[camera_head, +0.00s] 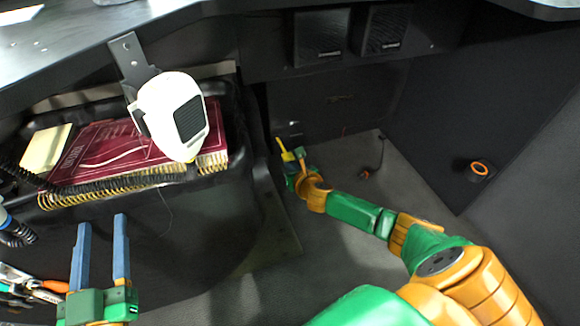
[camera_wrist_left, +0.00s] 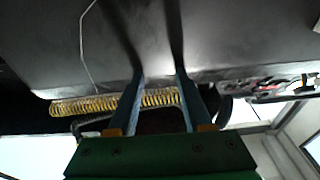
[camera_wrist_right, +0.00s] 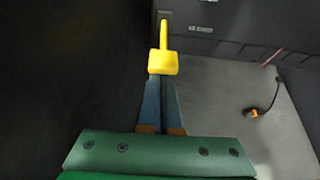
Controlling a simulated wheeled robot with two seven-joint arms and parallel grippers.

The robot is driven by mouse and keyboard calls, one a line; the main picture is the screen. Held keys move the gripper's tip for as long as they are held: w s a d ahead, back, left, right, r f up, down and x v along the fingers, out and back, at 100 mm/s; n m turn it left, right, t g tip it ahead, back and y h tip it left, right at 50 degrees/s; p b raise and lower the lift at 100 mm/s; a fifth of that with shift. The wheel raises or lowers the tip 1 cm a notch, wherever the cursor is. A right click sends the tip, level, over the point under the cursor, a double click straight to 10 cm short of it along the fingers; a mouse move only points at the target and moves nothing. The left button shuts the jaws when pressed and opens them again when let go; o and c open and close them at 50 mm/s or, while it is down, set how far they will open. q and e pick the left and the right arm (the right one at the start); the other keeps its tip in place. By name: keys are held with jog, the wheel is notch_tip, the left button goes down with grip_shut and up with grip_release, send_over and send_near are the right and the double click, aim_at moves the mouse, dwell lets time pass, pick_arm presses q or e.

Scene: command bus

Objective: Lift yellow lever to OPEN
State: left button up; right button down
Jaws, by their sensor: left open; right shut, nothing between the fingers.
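The yellow lever (camera_head: 285,152) is low on the dark back wall in the head view, small and partly behind my right gripper (camera_head: 299,160). In the right wrist view the lever (camera_wrist_right: 162,62) is a yellow block on a thin stem that runs up to a wall slot. My right gripper is shut and empty, with its fingers right at the block. The block hides the fingertips, and I cannot tell whether they touch it. My left gripper (camera_head: 102,220) is open and empty at the lower left, far from the lever.
A white device (camera_head: 172,115) hangs at the upper left over a red spiral-bound book (camera_head: 110,155) in a black tray. Pliers (camera_head: 30,282) lie at the far left. A dark panel edge stands left of my right gripper. Grey floor (camera_head: 345,260) is open to its right.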

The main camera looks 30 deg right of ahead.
aim_at(290, 153)
notch_tip(290, 153, up, 3)
jog(key=p, duration=0.4)
jog(key=shift+w+d+f, duration=0.1)
jog(key=shift+w, duration=0.05)
jog(key=shift+w+r+p, duration=0.25)
jog(key=shift+r+p, duration=0.55)
jog(key=shift+p, duration=0.35)
jog(key=shift+w+d+r+p, duration=0.1)
jog(key=shift+w+r+p, duration=0.1)
jog(key=shift+r+p, duration=0.25)
pick_arm(q)
jog(key=s+a+f+g+y, duration=0.1)
jog(key=s+a+f+g, duration=0.1)
jog(key=s+f+g, duration=0.3)
jog(key=s+a+f+g+y, duration=0.1)
jog(key=s+f+g, duration=0.4)
jog(key=f, duration=0.8)
jog(key=s+a+f+n+g+y, duration=0.1)
jog(key=s+f+g, duration=0.4)
jog(key=f, duration=0.5)
jog(key=shift+a+g+y, duration=0.6)
jog(key=shift+a+y, duration=0.1)
jog(key=shift+a, duration=0.15)
pick_arm(e)
jog(key=shift+w, duration=0.1)
